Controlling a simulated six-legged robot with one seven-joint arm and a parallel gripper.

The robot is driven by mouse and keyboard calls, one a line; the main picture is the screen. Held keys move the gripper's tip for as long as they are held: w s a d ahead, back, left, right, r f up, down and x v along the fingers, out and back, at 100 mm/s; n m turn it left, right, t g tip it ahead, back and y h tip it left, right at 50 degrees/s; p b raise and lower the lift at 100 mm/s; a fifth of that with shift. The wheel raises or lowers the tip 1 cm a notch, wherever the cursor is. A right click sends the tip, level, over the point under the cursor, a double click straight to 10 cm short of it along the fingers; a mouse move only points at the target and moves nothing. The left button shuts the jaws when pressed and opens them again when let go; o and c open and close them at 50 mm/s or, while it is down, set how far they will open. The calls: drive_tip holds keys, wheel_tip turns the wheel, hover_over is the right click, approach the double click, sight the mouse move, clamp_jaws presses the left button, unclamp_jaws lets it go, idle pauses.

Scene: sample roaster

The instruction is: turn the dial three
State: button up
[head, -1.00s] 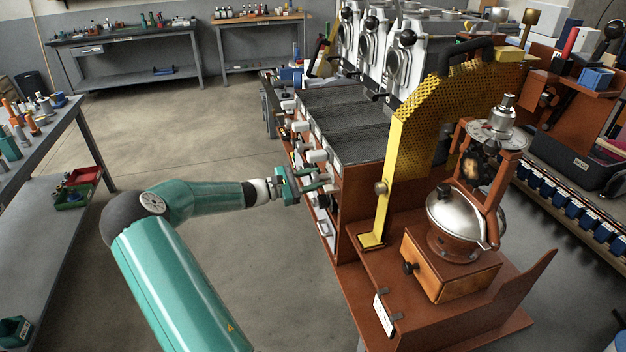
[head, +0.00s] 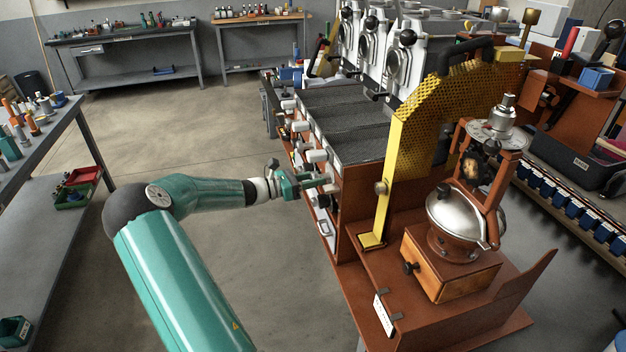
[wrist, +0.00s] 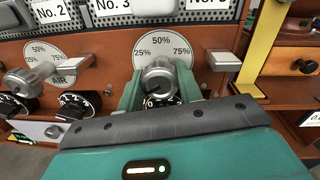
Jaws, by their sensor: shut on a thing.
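Dial three is a silver round knob (wrist: 159,76) on the front panel, below the No. 3 label (wrist: 112,6). A round plate marked 25%, 50% and 75% (wrist: 160,44) sits behind it. My gripper (wrist: 160,82) has one green finger on each side of the knob and is shut on it. In the head view my gripper (head: 312,184) reaches the roaster's front panel from the left. Part of a black dial with white marks shows low between the fingers, mostly hidden by them.
A similar silver knob (wrist: 22,82) and black dials (wrist: 78,104) lie left of my gripper. A pale block handle (wrist: 223,60) is close at its right. The yellow post (head: 395,175) and wooden drawer (head: 447,265) stand further right. The floor to the left is clear.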

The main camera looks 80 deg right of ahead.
drive_tip(key=shift+a, duration=0.1)
drive_tip(key=o, duration=1)
drive_tip(key=v, duration=1.3)
drive_tip(key=shift+w+a, duration=0.3)
